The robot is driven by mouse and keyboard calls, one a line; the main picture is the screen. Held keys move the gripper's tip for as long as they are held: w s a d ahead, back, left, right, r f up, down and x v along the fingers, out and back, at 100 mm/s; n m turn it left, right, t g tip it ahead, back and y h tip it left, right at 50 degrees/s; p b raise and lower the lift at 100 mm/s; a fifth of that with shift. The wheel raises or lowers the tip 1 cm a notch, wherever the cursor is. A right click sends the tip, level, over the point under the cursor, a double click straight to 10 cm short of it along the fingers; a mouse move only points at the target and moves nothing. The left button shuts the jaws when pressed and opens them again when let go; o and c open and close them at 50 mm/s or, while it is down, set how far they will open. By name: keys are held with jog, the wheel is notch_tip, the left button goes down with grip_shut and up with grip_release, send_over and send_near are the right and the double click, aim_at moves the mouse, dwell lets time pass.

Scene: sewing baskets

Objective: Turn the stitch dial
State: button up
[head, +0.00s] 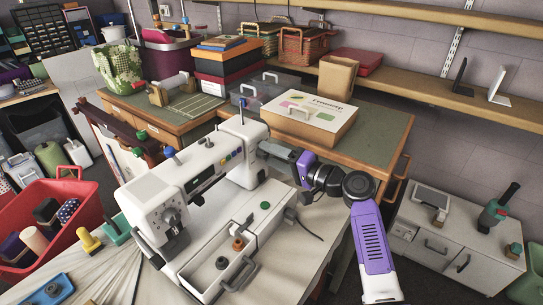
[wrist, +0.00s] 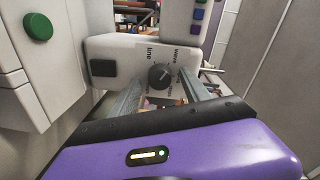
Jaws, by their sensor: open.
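The white sewing machine (head: 205,180) stands on the table in the middle of the head view. In the wrist view, the round dark stitch dial (wrist: 160,77) sits on a pale panel (wrist: 112,48) with printed words, "line" among them. A light pointer mark shows on the dial. My gripper (wrist: 158,71) is open and empty, its two grey fingers on either side of the dial in the picture. I cannot tell whether they touch it. In the head view, my gripper (head: 279,154) is at the machine's right end, and the dial cannot be made out.
A green round button (wrist: 38,26) is on a white part at the wrist view's left. An open tray (head: 222,265) with spools lies before the machine. A lidded cardboard box (head: 318,122) stands on the table behind. A red basket (head: 85,200) is at the left.

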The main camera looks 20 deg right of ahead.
jog(key=v, duration=0.7)
jog(key=shift+s+d, duration=0.2)
